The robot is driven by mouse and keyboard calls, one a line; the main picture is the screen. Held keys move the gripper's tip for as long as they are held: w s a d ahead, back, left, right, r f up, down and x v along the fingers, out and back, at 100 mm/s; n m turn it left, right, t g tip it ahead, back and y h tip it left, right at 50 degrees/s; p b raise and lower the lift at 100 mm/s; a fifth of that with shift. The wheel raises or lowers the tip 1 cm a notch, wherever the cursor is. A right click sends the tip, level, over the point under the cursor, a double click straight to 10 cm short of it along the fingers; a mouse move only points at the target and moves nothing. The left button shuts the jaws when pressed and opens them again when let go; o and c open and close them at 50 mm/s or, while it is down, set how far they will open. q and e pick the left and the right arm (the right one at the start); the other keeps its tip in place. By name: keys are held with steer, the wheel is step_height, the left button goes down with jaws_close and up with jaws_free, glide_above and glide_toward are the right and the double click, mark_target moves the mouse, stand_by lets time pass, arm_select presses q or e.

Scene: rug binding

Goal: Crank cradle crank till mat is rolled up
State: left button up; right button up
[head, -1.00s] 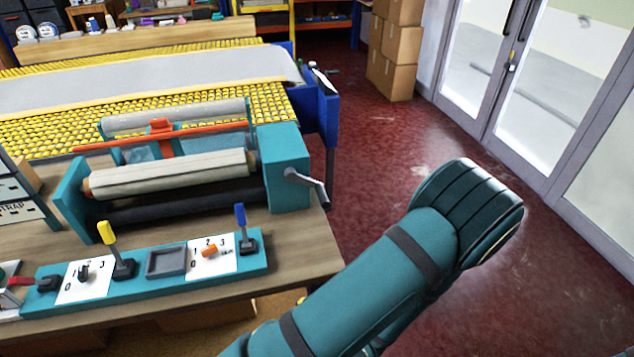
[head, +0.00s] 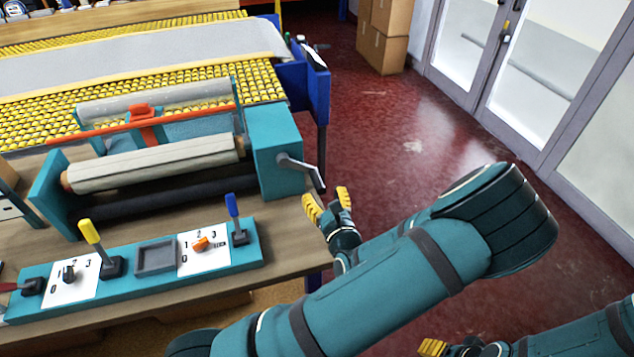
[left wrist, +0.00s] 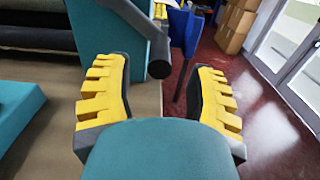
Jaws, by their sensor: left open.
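The teal cradle (head: 280,135) stands on the bench with a cream roll (head: 155,165) lying across it. Its grey crank (head: 298,168) sticks out from the right end plate, with the handle slanting down to the right. My left gripper (head: 327,203) is open and empty, just below and right of the crank handle. In the left wrist view the dark crank grip (left wrist: 158,69) shows end-on ahead of the gap between the yellow fingers, apparently apart from them. My right gripper (head: 432,347) shows only partly at the bottom edge; its jaw opening is unclear.
A teal control panel (head: 130,269) with levers and dials lies along the bench front. Behind the cradle, a grey sheet (head: 130,68) lies flat on a yellow roller table (head: 30,128). The red floor (head: 400,140) right of the bench is open. Cardboard boxes (head: 383,45) stand beyond.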

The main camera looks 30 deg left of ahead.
mark_target(317, 181)
arm_select(q)
steer(key=x, duration=0.5)
steer(key=shift+w+a+b, duration=0.2)
steer(key=shift+a+b, duration=0.1)
steer(key=shift+b, duration=0.05)
jaws_close()
